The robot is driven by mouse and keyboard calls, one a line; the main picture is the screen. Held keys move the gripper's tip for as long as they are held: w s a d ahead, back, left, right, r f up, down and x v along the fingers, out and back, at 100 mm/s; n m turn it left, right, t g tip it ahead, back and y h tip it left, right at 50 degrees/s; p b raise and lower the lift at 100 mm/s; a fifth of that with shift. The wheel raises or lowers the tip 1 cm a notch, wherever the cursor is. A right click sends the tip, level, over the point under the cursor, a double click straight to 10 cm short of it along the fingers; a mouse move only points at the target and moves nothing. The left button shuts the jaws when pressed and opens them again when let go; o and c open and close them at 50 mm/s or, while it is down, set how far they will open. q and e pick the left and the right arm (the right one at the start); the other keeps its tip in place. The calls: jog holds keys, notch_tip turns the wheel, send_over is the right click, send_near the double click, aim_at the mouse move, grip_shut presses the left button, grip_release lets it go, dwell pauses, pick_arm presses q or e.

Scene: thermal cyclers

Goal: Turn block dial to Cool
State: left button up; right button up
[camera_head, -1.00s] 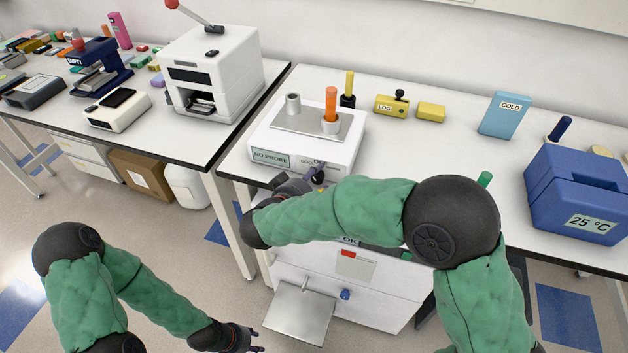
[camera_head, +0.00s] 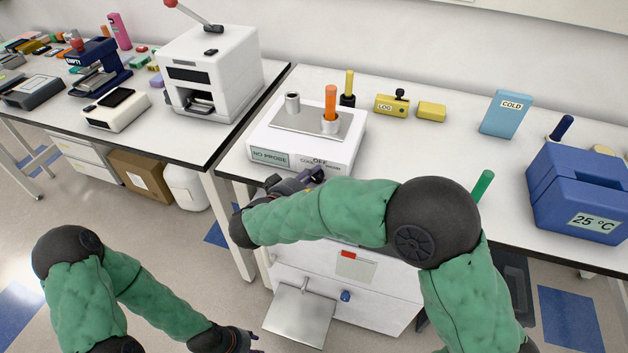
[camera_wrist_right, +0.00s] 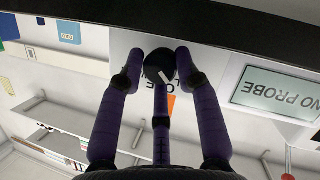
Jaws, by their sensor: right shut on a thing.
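The white block unit (camera_head: 268,134) stands on the right bench with a "NO PROBE" display (camera_head: 270,157) and "OFF" and "COOL" lettering on its front. Its dial (camera_wrist_right: 158,66) is a round black knob with a white pointer line, seen in the right wrist view; in the head view my gripper hides it. My right gripper (camera_head: 312,174) is at the unit's front, its purple fingers shut around the dial, also in the wrist view (camera_wrist_right: 157,68). Which label the pointer faces cannot be told. My left gripper (camera_head: 254,345) is low at the bottom edge, away from the bench, its fingers partly cut off.
An orange-handled item (camera_head: 330,102) stands in the unit's top. Behind are a yellow LOG block (camera_head: 391,105) and a blue COLD pack (camera_head: 505,115). A blue 25 °C box (camera_head: 575,190) is at right. A white press (camera_head: 215,75) stands on the left bench.

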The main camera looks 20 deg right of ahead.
jog(key=shift+a+f, duration=0.1)
jog(key=o, duration=1.1)
jog(key=shift+w, duration=0.1)
jog(key=v, duration=1.2)
